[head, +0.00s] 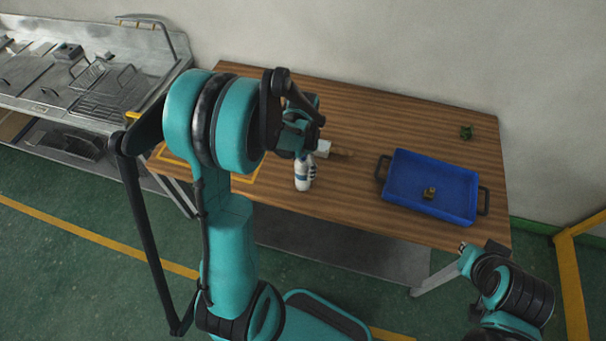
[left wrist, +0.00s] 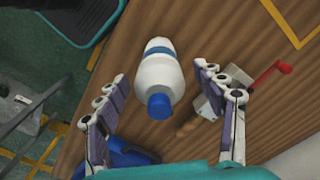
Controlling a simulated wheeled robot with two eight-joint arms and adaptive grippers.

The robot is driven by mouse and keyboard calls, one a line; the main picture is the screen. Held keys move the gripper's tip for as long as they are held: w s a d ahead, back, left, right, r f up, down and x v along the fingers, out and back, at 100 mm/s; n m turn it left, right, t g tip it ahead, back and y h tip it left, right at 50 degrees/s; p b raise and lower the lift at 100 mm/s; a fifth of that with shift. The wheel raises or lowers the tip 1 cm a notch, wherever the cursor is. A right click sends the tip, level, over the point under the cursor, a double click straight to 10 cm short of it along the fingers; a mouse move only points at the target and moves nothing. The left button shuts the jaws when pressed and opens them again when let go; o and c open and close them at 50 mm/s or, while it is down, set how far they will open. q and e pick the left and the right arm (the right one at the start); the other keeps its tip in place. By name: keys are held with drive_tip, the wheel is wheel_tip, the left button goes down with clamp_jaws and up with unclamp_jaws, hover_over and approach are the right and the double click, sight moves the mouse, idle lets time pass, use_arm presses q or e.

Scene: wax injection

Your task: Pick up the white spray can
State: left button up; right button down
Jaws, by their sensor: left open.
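The white spray can (head: 304,172) with blue parts stands on the wooden table near its front edge, just below my left gripper (head: 299,142) in the head view. In the left wrist view the can (left wrist: 158,75) has its blue end towards the camera and lies between the two spread fingers of my left gripper (left wrist: 161,74). The left gripper is open, and a gap shows on each side of the can. My right arm shows at the lower right of the head view, where its finger state is unclear.
A blue tray (head: 403,202) with a small brown part (head: 429,193) stands on the right of the table (head: 400,120). A green item (head: 466,132) lies behind it. A metal tool with a red handle (left wrist: 268,76) lies close beside the can.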

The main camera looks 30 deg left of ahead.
use_arm(q)
clamp_jaws()
drive_tip(key=shift+r, duration=0.1)
